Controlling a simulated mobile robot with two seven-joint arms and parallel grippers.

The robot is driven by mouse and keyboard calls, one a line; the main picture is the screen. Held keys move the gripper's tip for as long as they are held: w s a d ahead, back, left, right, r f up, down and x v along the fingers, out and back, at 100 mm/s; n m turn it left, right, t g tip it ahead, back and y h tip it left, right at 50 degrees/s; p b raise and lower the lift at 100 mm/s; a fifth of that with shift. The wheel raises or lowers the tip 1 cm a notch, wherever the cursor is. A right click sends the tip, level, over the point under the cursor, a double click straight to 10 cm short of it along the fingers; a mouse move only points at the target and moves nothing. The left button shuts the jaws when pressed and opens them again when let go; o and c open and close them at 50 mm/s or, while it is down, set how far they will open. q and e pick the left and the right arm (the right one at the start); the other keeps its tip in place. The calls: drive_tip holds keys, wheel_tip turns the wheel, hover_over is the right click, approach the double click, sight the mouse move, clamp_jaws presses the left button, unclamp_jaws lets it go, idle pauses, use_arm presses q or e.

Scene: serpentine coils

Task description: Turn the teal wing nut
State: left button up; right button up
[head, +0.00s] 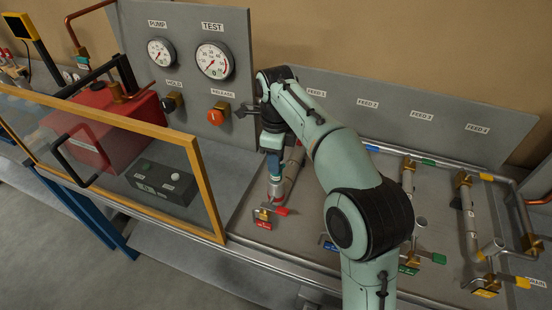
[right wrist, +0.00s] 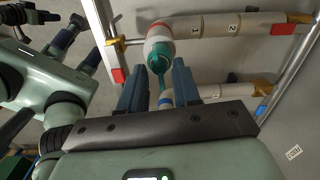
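The teal wing nut (right wrist: 159,62) shows in the right wrist view, on the end of a pale pipe with a red rim. One teal wing points down the picture between my right gripper's blue fingers (right wrist: 157,86). The fingers are apart, with a gap on each side of the wing; I see no contact. In the head view my right gripper (head: 272,168) points down over the leftmost pipe at the board's left end, and the nut cannot be made out there.
A pipe marked 1 and 2 (right wrist: 222,26) runs right from the nut. A red tab (right wrist: 119,75) is left of it. In the head view a yellow-framed clear panel (head: 208,185) stands left of my arm. More pipework (head: 468,205) lies to the right.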

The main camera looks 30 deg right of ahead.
clamp_jaws()
